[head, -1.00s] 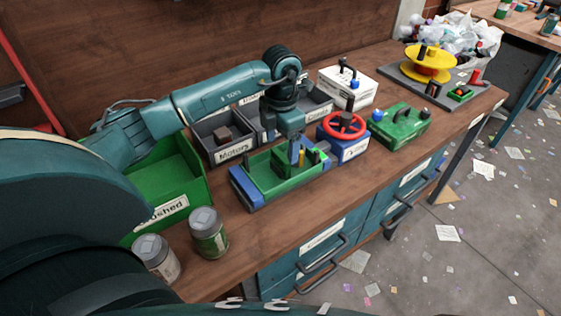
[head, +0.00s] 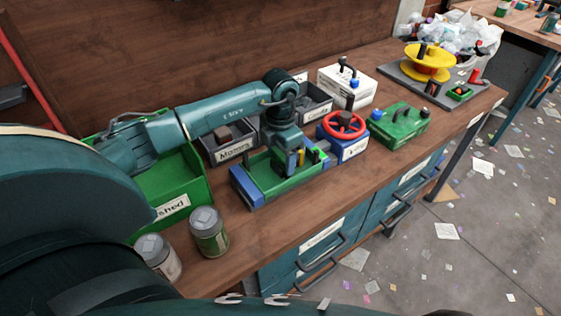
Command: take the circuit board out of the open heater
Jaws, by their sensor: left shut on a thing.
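The open heater (head: 242,196) is a low casing with blue ends and a grey base, standing at the bench's front edge in the head view. The green circuit board (head: 262,180) is in it, with a yellow part standing up near its right end. My left gripper (head: 289,170) points down into the casing and is shut on the circuit board. The gripper hides part of the board and its fingertips are hard to make out. I cannot tell whether the board is lifted off the casing floor. My right gripper is not in view.
A green bin (head: 190,186) and two jars (head: 208,232) (head: 158,256) stand to the left. Grey labelled bins (head: 233,143) are behind. A blue box with a red wheel (head: 344,124), a green box (head: 400,126) and a white box (head: 347,86) stand right.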

